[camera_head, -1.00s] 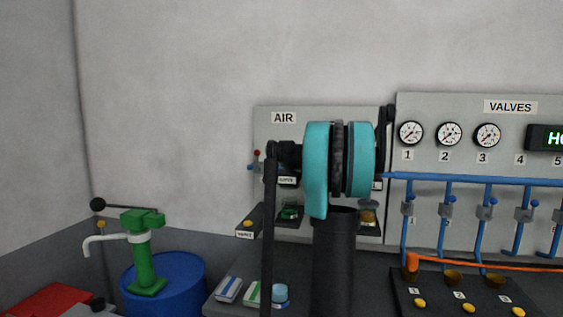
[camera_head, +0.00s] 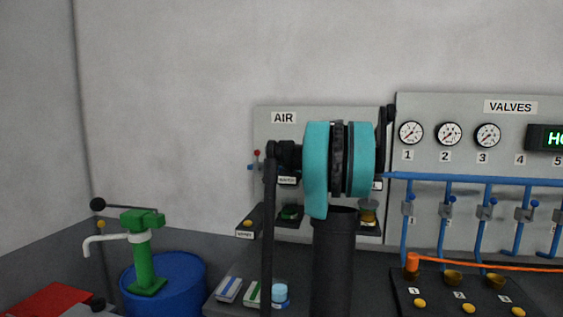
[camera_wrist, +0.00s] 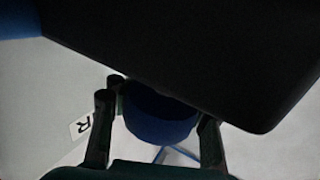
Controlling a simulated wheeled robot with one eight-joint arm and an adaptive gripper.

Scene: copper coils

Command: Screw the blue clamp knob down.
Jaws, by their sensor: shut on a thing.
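In the wrist view, a dark blue round knob (camera_wrist: 160,130) sits between the two fingers of my gripper (camera_wrist: 156,112). The fingers are shut on its sides, one at the left and one at the right. A large black shape covers the top of the wrist view and hides the knob's upper part. In the head view my teal and black arm stands in front of the AIR panel (camera_head: 264,128). My gripper and the knob cannot be made out there.
A green hand pump (camera_head: 146,255) stands on a blue drum (camera_head: 186,276) at the left. The VALVES panel (camera_head: 450,106) with gauges and blue pipes (camera_head: 450,178) is at the right. An orange hose (camera_head: 480,264) crosses below the pipes. Small boxes (camera_head: 229,289) lie on the dark bench.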

